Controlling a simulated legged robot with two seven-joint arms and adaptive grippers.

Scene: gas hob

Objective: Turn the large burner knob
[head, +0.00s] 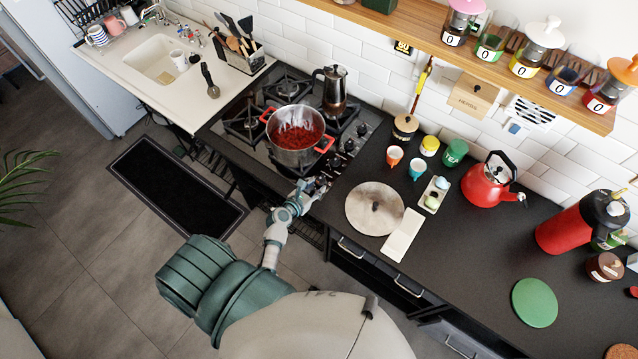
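The black gas hob (258,150) is set in the dark counter, with a column of small dark knobs along its right side. One knob (349,145) shows near the middle of the column and another (362,130) farther back. Which knob is the large one is too small to tell. My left gripper (318,187) is at the front end of the knob column, by the counter's front edge. It hides what lies right under it. Whether its fingers are open, or touch a knob, is too small to see. My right gripper is not in view.
A steel pot (294,147) with red handles and red food stands on the hob, close to the knobs. A moka pot (334,88) is behind it. A round lid (375,208) and white towel (402,235) lie to the right. A red kettle (489,182) stands farther right.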

